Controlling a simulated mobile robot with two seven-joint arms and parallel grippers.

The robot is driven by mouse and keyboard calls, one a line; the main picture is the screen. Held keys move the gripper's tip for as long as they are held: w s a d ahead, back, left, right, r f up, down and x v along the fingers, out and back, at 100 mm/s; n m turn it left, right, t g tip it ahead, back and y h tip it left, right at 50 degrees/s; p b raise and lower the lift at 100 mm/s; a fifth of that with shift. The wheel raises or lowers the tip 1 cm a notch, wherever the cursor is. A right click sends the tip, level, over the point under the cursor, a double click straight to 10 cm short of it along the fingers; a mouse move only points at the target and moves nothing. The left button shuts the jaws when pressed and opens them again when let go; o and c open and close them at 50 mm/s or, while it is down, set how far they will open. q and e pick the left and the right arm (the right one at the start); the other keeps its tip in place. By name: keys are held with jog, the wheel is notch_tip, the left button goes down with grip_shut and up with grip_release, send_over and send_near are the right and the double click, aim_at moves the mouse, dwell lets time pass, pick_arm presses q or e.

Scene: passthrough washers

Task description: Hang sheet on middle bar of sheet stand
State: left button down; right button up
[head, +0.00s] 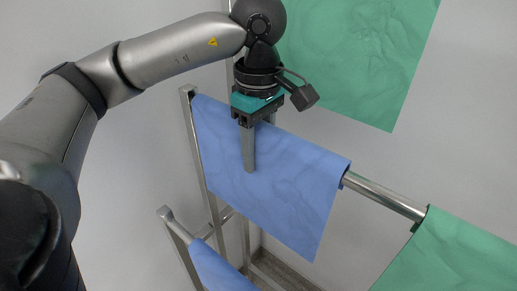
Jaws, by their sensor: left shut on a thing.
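A blue sheet (285,185) hangs draped over a metal bar (385,196) of the sheet stand (194,135), toward the bar's left end. This bar lies between a higher sheet at the back and a lower front part of the stand. My left gripper (252,165) points down over the bar and is shut on the blue sheet near its upper left part. One finger lies in front of the sheet; the tip of the other is hidden behind it. My right gripper is out of view.
A green sheet (452,255) hangs on the same bar at the right, with bare bar between. Another green sheet (355,55) hangs higher at the back. A second blue sheet (217,268) hangs lower in front. A stand post end (166,214) juts up at lower left.

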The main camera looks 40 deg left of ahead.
aim_at(259, 124)
pick_arm(q)
jog(key=shift+f, duration=0.2)
jog(key=shift+c, duration=1.4)
grip_release()
notch_tip(259, 124, up, 5)
jog(key=shift+r, duration=0.1)
notch_tip(259, 124, up, 10)
jog(key=p, duration=0.4)
